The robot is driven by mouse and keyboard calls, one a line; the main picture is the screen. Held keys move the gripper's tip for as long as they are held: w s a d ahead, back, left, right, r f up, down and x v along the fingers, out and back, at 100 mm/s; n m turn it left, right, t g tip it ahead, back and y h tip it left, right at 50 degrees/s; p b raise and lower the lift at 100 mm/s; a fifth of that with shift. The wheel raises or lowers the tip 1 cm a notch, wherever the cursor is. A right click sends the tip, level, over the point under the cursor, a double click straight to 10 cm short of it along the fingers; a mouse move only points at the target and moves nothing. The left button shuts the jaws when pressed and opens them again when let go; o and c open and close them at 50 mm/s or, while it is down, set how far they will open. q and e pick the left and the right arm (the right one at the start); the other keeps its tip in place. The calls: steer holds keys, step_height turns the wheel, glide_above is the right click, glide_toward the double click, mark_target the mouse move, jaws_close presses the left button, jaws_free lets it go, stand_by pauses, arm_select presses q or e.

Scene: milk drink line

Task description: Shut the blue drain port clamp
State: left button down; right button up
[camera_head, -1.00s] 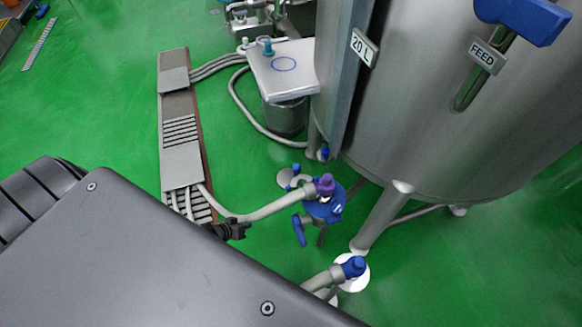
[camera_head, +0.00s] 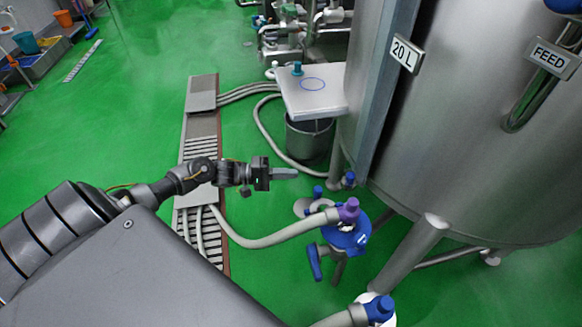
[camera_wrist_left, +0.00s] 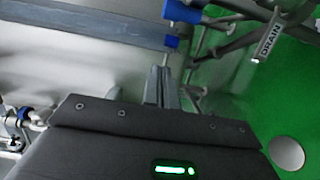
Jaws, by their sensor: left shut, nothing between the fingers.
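A blue clamp-like fitting (camera_head: 347,238) sits low beside the steel tank, at the end of a grey hose, with a purple cap piece (camera_head: 349,208) on it. A blue lever (camera_head: 314,262) hangs below it. Whether the clamp is open or shut is too small to tell. My left gripper (camera_head: 285,173) is shut and empty, up and left of the fitting and apart from it. In the left wrist view its fingers (camera_wrist_left: 165,92) point toward a blue piece (camera_wrist_left: 171,41) on a thin rod. A DRAIN tag (camera_wrist_left: 269,36) is at the upper right there. My right gripper is out of view.
The steel tank (camera_head: 480,150) fills the right side. Another blue-capped pipe (camera_head: 379,308) stands at the bottom.

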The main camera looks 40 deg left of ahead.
mark_target(320, 199)
arm_select(q)
steer(key=w+d, duration=0.1)
steer(key=d, duration=0.6)
steer(key=shift+d, duration=0.3)
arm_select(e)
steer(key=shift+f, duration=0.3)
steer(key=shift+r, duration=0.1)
